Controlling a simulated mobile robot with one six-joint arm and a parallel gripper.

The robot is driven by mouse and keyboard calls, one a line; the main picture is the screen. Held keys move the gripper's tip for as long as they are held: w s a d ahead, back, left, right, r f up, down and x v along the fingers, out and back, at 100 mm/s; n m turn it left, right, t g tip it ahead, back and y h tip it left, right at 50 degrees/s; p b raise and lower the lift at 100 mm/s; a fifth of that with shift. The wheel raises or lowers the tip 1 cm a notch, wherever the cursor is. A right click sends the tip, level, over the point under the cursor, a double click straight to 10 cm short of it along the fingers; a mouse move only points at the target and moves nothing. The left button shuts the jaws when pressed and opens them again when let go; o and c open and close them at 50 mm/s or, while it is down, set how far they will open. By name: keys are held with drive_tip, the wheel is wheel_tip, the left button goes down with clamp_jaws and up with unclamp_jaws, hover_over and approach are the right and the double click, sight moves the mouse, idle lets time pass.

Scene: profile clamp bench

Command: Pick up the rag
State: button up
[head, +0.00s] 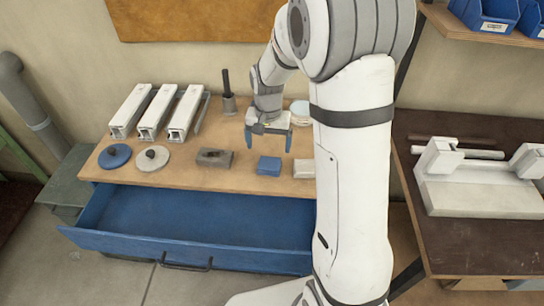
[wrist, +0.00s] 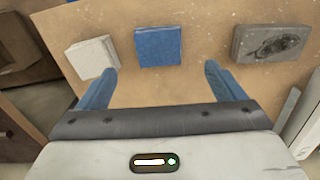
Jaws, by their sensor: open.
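A small blue folded piece (head: 269,165), which looks like the rag, lies flat on the wooden bench top near its front edge. In the wrist view the blue piece (wrist: 158,46) lies ahead of the fingers, in line with the gap between them. A similar off-white piece (head: 304,168) lies beside it, partly hidden by my arm in the head view; it also shows in the wrist view (wrist: 92,56). My gripper (head: 268,140) is open, empty and pointing down, above the bench just behind the blue piece. Its two blue fingers show in the wrist view (wrist: 161,72).
A grey block (head: 214,157) lies left of the blue piece. Farther left are two round discs (head: 115,156) and white profiles (head: 130,112). A dark cup with a tool (head: 229,104) stands behind. The blue drawer (head: 200,220) below is open and empty. A clamp fixture (head: 475,190) stands right.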

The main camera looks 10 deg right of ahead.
sight(270, 164)
drive_tip(key=shift+w+f, duration=0.15)
drive_tip(key=shift+f, duration=0.2)
drive_tip(key=f, duration=0.2)
drive_tip(key=f+p, duration=0.1)
drive_tip(key=f, duration=0.4)
drive_tip(key=shift+s+d+f, duration=0.15)
drive_tip(key=shift+s+f, duration=0.1)
drive_tip(key=shift+c, duration=0.6)
drive_tip(key=c, duration=0.9)
drive_tip(key=shift+c, duration=0.2)
